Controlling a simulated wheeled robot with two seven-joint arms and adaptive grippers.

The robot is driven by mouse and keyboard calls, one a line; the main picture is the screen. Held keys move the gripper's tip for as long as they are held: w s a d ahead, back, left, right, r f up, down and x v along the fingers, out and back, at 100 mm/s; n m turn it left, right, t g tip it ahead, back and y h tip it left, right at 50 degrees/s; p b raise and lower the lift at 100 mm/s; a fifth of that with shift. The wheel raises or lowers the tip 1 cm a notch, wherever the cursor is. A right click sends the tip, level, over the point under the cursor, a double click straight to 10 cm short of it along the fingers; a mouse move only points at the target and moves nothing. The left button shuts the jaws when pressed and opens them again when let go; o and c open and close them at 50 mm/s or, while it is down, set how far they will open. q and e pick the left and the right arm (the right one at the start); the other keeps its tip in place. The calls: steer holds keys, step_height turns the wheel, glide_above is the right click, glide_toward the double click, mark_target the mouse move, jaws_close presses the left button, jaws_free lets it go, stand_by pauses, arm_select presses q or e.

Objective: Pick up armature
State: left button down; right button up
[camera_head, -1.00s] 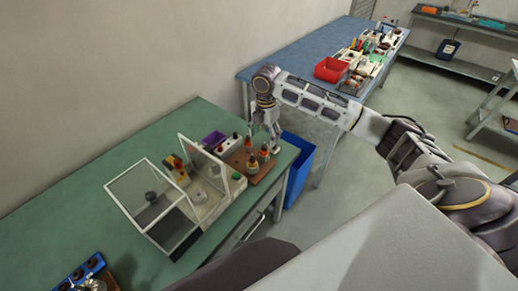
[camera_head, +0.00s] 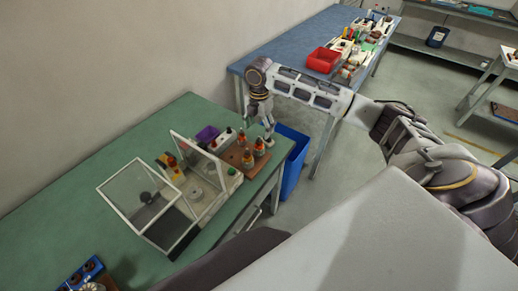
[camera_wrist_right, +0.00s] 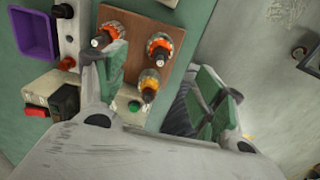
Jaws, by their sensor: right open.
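Several orange and copper armatures with dark shafts stand on a brown wooden board (camera_head: 238,155) at the green bench's right end. In the head view, one armature (camera_head: 259,147) is at the right, one (camera_head: 248,159) nearer the front, and one (camera_head: 242,139) at the back. My right gripper (camera_head: 262,122) points down above the board's right edge, open and empty. In the right wrist view, its fingers (camera_wrist_right: 162,78) spread around the view of the lower armature (camera_wrist_right: 149,85); two others (camera_wrist_right: 109,32) (camera_wrist_right: 159,46) show farther up. No contact is visible. My left gripper is out of view.
A machine with a clear hinged cover (camera_head: 143,197) stands left of the board. A purple bin (camera_head: 207,135) sits behind it. A blue bin (camera_head: 294,165) is on the floor past the bench end. A blue-topped bench (camera_head: 290,47) stands behind.

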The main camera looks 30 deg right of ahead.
mark_target(259, 137)
steer(key=shift+f, duration=3)
steer(key=shift+f+p, duration=0.5)
steer(key=shift+f, duration=2.1)
steer(key=c, duration=1.4)
